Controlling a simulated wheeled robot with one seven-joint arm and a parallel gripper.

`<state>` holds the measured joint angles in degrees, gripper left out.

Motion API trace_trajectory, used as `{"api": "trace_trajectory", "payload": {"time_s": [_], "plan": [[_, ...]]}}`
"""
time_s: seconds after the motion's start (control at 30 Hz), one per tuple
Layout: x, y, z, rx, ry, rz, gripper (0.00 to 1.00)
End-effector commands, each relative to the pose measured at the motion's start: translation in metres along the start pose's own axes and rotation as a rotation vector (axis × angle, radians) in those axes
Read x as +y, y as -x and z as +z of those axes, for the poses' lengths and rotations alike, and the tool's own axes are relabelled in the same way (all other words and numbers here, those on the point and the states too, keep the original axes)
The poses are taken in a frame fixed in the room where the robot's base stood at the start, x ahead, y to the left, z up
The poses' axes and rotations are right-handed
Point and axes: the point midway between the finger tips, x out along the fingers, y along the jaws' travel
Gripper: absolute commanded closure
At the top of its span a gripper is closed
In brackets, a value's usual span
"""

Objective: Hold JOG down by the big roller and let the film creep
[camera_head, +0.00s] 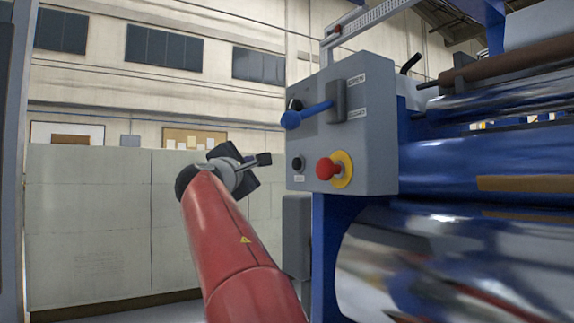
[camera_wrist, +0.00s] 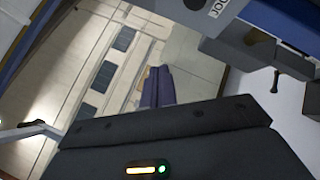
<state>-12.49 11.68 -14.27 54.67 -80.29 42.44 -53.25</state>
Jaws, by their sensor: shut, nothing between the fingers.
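The grey control box (camera_head: 345,125) stands beside the rollers. Its black JOG button (camera_head: 298,163) is at the lower left of the face, above a small label. In the wrist view the JOG label (camera_wrist: 219,8) and the dark button (camera_wrist: 194,4) show at the top edge. My gripper (camera_head: 264,159) is shut and empty, left of the button and apart from it in the picture. In the wrist view its closed fingers (camera_wrist: 157,87) point at open space. The big shiny roller (camera_head: 460,275) is at the lower right; I cannot tell whether it turns.
A red mushroom knob (camera_head: 328,168) on a yellow ring sits just right of the button. A blue-handled lever (camera_head: 306,116) sticks out above it. Blue machine frame and upper rollers (camera_head: 500,165) fill the right. Free room lies left, before a pale partition (camera_head: 90,220).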

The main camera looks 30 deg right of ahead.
Motion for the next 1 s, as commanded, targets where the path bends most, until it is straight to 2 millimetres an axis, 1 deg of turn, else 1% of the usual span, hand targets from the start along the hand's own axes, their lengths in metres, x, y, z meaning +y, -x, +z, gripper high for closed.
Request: {"api": "trace_trajectory", "payload": {"time_s": [0.27, 0.37, 0.47, 0.8, 1.0], "plan": [[-0.001, -0.001, 0.0, 0.001, -0.001, -0.001, 1.0], [-0.003, -0.004, 0.003, 0.0, -0.001, -0.003, 1.0], [-0.008, -0.01, 0.007, 0.0, -0.001, -0.003, 1.0], [-0.032, -0.043, 0.032, 0.0, -0.002, -0.004, 1.0], [-0.042, -0.057, 0.041, 0.001, -0.002, -0.003, 1.0]]}}
